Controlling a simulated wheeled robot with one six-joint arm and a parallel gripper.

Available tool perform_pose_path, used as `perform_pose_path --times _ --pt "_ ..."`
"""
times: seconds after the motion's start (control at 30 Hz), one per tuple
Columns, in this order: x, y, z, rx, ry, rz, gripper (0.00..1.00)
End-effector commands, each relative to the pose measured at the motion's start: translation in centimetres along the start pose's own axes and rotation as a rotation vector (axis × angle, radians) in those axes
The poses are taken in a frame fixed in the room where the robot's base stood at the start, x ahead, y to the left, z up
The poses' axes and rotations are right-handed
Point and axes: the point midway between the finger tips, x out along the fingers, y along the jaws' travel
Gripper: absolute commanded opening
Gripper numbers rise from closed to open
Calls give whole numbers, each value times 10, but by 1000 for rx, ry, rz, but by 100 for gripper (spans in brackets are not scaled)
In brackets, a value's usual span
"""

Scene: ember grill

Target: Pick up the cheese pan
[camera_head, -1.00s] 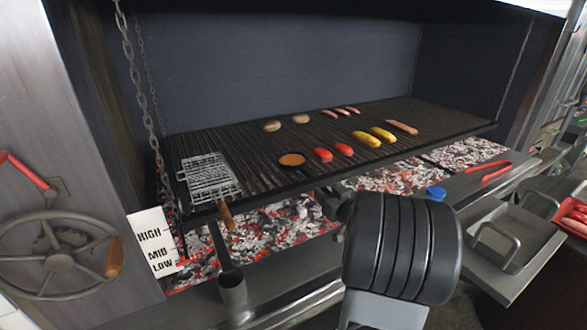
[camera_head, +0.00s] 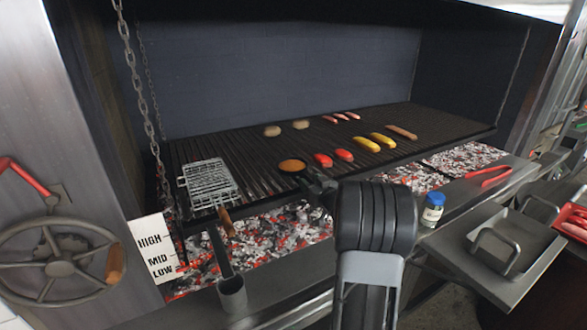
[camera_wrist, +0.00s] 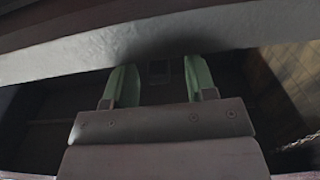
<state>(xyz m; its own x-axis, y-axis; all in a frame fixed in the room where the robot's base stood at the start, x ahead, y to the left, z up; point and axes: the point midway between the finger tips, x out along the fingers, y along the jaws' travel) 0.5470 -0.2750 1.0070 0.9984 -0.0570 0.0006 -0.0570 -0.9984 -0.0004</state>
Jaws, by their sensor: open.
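The cheese pan (camera_head: 291,166) is a small round dark pan with an orange filling, lying near the front edge of the grill grate. My gripper (camera_head: 316,182) is just to the right of and in front of it in the head view, partly hidden by my wrist. Whether it touches the pan is unclear. In the wrist view my gripper (camera_wrist: 160,82) shows two pale green fingers standing apart, with nothing plainly between them. The pan is not recognisable in the wrist view.
A wire basket (camera_head: 208,185) sits on the grate at left. Red peppers (camera_head: 334,158), yellow corn (camera_head: 376,141) and sausages (camera_head: 341,116) lie right of or behind the pan. Glowing coals (camera_head: 290,222) lie below. A blue-capped jar (camera_head: 433,211) and red tongs (camera_head: 488,175) are on the right ledge.

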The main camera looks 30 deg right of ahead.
Motion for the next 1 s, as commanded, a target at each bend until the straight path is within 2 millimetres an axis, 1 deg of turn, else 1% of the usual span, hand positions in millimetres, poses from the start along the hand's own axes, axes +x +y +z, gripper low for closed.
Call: perform_pose_path --times 0.03,0.1,0.2,0.33,0.53,1.0 --pt "8 0 -1 0 -1 -2 51" --pt "16 0 -1 0 0 -1 51" --pt "25 0 -1 0 0 -1 51" --pt "30 0 0 0 -1 1 51" --pt "30 0 0 0 -1 1 51" --pt "30 0 0 0 -1 1 6"
